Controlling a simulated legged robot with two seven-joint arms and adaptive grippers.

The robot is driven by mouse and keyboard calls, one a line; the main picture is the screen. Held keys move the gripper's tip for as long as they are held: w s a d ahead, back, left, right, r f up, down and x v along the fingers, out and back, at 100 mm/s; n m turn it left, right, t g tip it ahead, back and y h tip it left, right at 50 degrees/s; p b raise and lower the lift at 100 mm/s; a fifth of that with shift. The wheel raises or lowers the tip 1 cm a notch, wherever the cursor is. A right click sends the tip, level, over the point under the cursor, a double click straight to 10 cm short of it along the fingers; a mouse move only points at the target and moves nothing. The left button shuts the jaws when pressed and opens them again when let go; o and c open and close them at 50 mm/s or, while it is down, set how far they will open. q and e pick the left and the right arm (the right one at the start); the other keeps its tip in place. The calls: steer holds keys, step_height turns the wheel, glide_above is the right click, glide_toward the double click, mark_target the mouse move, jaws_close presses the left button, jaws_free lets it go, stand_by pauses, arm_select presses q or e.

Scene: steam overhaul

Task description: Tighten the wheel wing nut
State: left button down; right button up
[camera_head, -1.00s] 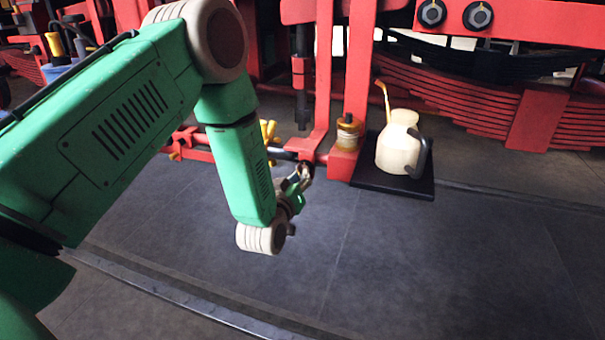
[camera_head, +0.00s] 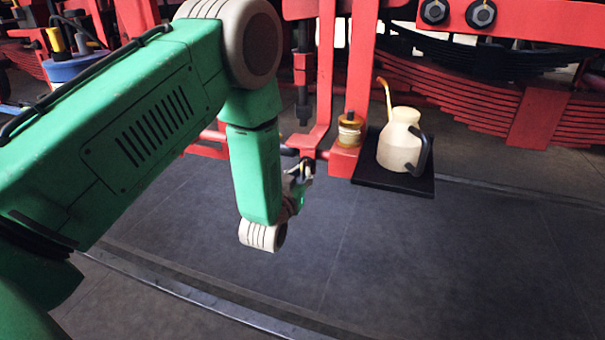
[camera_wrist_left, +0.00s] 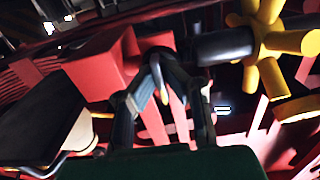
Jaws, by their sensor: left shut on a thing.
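My left gripper (camera_head: 299,175) is low in the middle of the head view, at the lower end of a red upright bracket (camera_head: 316,140). In the left wrist view its fingers (camera_wrist_left: 163,78) are closed around a small curved part with a pale edge, which appears to be the wing nut (camera_wrist_left: 158,68). This part sits against a red block (camera_wrist_left: 103,66). The fingers hide much of it, and its exact shape is not clear. A yellow spoked handle (camera_wrist_left: 268,44) on a dark shaft is to the right in the wrist view. My right gripper is not in view.
A cream jug (camera_head: 400,146) stands on a black tray (camera_head: 378,182) right of the bracket. An amber-and-white jar (camera_head: 349,131) sits beside it on a red ledge. Red leaf springs (camera_head: 465,104) fill the back. The dark floor (camera_head: 430,250) in front is clear.

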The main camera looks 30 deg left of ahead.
arm_select(q)
steer(key=shift+w+a+r, duration=0.15)
steer(key=shift+w+r, duration=0.1)
steer(key=shift+r, duration=0.2)
steer(key=c, duration=1.7)
jaws_free()
steer(key=shift+f, duration=0.15)
steer(key=shift+f, duration=0.1)
steer(key=shift+s, duration=0.25)
steer(key=v, duration=1.1)
steer(key=shift+s+f, duration=0.1)
steer(key=shift+s, duration=0.1)
